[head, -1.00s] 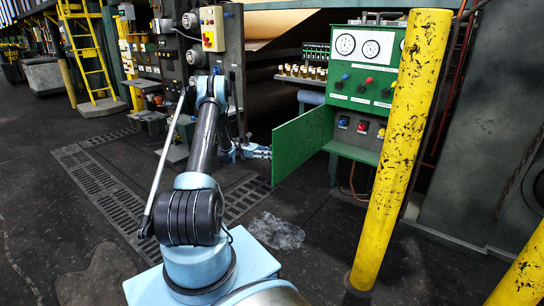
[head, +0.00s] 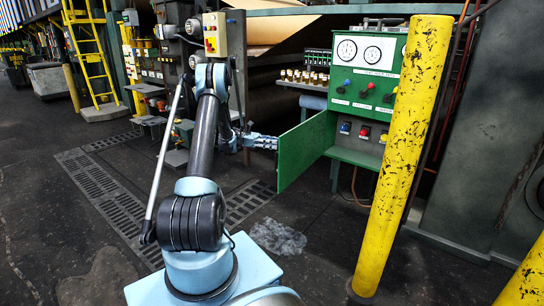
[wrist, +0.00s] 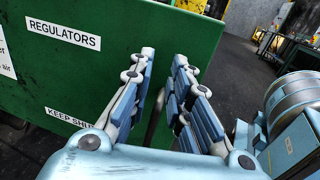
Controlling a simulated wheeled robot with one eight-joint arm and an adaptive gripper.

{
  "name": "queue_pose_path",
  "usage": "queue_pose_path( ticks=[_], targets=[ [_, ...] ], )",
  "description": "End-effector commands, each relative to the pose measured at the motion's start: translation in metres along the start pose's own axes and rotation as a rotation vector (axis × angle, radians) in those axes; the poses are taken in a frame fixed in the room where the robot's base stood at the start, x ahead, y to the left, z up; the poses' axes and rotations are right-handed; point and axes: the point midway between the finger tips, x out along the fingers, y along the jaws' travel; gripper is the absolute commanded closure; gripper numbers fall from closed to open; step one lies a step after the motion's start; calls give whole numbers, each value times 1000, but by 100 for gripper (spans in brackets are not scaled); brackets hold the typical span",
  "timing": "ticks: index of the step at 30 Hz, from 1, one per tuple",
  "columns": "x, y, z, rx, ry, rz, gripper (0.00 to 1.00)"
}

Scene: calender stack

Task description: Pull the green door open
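The green door (head: 306,150) stands swung outward from the left side of the green cabinet (head: 345,98). The cabinet's lower compartment, with coloured knobs, is exposed. In the wrist view the door (wrist: 95,75) fills the left and centre, with a "REGULATORS" label and a partly covered "KEEP SHU…" label. My gripper (head: 265,142) is close to the door's free left edge in the head view. In the wrist view my gripper (wrist: 165,60) has its two fingers apart, with green showing between them. I cannot tell whether the fingers touch the door.
A scratched yellow post (head: 408,150) stands in front of the cabinet's right side. A control panel with a red button (head: 211,35) is behind my arm. Floor grating (head: 105,190) lies to the left. The dark floor is clear below the door.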

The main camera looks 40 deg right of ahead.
Motion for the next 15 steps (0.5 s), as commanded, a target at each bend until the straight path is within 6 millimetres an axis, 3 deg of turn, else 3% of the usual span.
queue_pose_path(
  ticks=[12, 13, 15],
  targets=[
    [-1, 0, 8, 0, 3, 0, 83],
    [-1, 0, 7, 0, 3, 0, 85],
    [-1, -1, 8, 0, 4, 1, 100]
  ],
)
